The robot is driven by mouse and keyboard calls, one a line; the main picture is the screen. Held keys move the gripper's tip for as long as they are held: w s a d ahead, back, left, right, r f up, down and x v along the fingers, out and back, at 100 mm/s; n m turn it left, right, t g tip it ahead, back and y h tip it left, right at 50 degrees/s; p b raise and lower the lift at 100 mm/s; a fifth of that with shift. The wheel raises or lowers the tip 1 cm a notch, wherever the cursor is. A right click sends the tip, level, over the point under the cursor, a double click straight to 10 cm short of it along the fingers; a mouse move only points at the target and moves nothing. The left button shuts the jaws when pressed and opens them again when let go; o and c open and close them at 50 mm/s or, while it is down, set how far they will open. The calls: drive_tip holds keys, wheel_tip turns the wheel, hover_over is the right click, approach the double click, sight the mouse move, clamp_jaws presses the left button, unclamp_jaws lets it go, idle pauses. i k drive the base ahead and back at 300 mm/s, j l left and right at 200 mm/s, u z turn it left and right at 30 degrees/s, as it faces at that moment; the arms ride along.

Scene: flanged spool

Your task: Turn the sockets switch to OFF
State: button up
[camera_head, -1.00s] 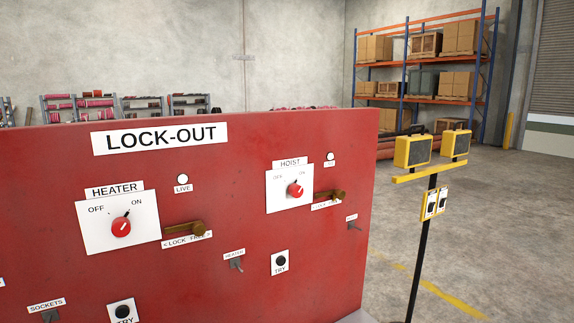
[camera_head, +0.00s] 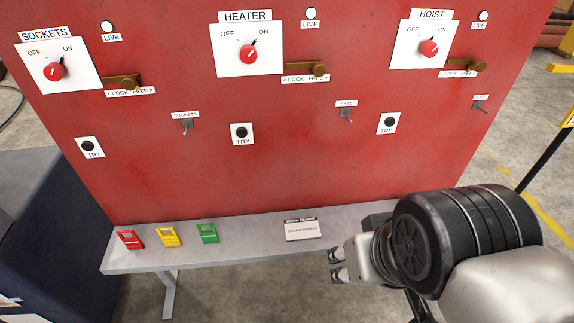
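The sockets switch (camera_head: 54,71) is a red rotary knob on a white plate at the upper left of the red panel. Its plate is marked OFF on the left and ON on the right. Its pointer leans up and right, towards ON. A SOCKETS label (camera_head: 44,34) sits above it. My gripper (camera_head: 335,266) is at the lower right, in front of the shelf, far from the switch. Its two fingertips point left with a gap between them, and nothing shows between them.
Heater (camera_head: 248,54) and hoist (camera_head: 429,48) knobs, also towards ON, sit further right. Brass lock levers, small toggles and TRY buttons project from the panel. The grey shelf (camera_head: 150,259) below carries red, yellow and green padlock-like items and a work permit card (camera_head: 302,230).

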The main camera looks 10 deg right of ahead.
sight(54, 72)
drive_tip(key=u, duration=1.4)
